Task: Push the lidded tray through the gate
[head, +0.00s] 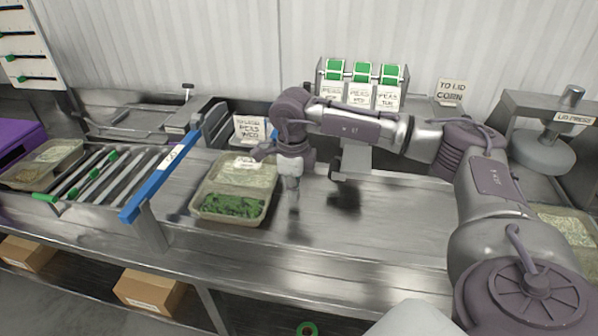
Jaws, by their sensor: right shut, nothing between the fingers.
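A clear tray (213,217) stands on the steel counter just right of the gate. Green peas show in its near part, paler contents behind, and a small white label on top. A clear lid seems to cover it, but its edges are hard to make out. The gate (160,183) is a blue bar with a white label, set across the near end of a roller conveyor. My right gripper (293,206) is shut and empty, pointing down beside the tray's right side. I cannot tell whether it touches the tray. My left gripper is not in view.
The roller conveyor (107,172) lies left of the gate, with another filled tray (42,164) beyond it. A lid press (543,150) stands at the right, with a tray (567,222) near it. Label dispensers (361,88) stand behind. The counter right of my gripper is clear.

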